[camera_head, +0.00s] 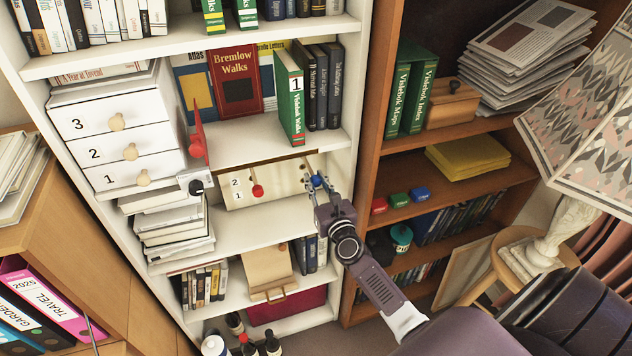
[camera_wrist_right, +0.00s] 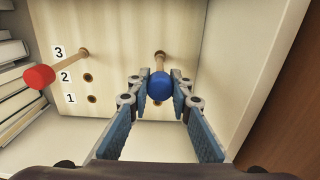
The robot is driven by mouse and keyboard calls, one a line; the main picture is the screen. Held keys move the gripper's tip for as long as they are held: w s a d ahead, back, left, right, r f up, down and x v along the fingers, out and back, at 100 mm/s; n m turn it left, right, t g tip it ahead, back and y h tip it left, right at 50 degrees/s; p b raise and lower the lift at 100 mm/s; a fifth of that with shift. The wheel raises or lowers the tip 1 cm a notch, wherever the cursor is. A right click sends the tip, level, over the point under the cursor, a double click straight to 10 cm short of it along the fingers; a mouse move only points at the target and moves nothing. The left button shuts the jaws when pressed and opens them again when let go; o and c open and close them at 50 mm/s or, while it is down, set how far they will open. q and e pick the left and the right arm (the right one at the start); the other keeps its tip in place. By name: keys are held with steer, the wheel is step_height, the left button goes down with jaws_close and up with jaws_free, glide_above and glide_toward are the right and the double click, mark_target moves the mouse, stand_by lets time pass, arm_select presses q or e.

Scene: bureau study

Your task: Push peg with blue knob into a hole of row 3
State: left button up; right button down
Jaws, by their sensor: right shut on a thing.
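A pale wooden peg board (camera_head: 287,174) stands on a shelf of the white bookcase; it fills much of the right wrist view (camera_wrist_right: 215,65). Labels 3, 2 and 1 mark its rows from top to bottom. A peg with a red knob (camera_wrist_right: 39,77) sticks out of the left row 3 hole; its knob also shows in the head view (camera_head: 257,191). My right gripper (camera_head: 318,184) is shut on the blue knob (camera_wrist_right: 159,86) of another peg. That peg's shaft meets the board level with row 3, right of the red peg. How deep it sits I cannot tell. My left gripper is out of view.
White drawers (camera_head: 117,121) and a stack of books (camera_head: 178,230) stand left of the board. A shelf is above it and a brown bookcase (camera_head: 361,150) to the right. Two empty holes (camera_wrist_right: 88,77) show below the red peg's hole. Bare shelf lies before the board.

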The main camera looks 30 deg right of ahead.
steer(key=shift+b+x, duration=0.3)
steer(key=shift+x, duration=0.5)
steer(key=c, duration=1.7)
jaws_free()
steer(key=shift+o, duration=0.4)
steer(key=o, duration=0.4)
steer(key=shift+o, duration=0.2)
steer(key=v, duration=1)
steer(key=shift+s+f, duration=0.1)
